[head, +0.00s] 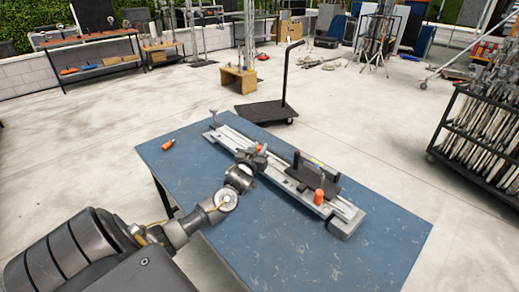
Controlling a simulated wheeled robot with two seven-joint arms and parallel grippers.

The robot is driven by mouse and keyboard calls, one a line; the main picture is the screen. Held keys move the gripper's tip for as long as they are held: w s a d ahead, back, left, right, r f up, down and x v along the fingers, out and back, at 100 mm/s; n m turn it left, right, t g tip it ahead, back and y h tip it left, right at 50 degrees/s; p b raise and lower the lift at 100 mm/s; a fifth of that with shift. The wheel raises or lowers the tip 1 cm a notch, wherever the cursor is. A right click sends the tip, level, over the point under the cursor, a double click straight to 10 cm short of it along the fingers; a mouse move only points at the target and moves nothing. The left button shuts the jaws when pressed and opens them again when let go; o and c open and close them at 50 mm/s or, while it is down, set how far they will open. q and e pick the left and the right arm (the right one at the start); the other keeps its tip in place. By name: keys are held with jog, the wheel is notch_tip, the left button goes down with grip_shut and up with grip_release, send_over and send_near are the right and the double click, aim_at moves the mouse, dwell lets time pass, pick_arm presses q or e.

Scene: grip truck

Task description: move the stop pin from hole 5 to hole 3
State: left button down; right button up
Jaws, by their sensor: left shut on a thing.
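A long grey metal rail (227,135) lies slantwise across the blue table. It bears a dark carriage (325,183) with black upright posts, and an orange cylinder (319,196) stands at the carriage's near side. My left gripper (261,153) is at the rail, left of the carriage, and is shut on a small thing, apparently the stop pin. My gripper and wrist hide the pin, so I cannot tell whether it sits in a hole. The hole numbers are too small to read. My right gripper is not in view.
The blue table (385,245) is bare at its front right. An orange-handled object (168,144) lies at its left. A grey knob (213,113) stands at the rail's far end. Behind the table is a black trolley (266,111); a loaded rack (483,130) stands at right.

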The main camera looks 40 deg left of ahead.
pick_arm(q)
jog(key=shift+f+b, duration=0.55)
jog(key=shift+f, duration=0.6)
jog(key=c, duration=1.1)
grip_release()
jog(key=b+v, duration=0.1)
jog(key=v, duration=1)
jog(key=shift+a, duration=0.1)
jog(key=shift+w, duration=0.1)
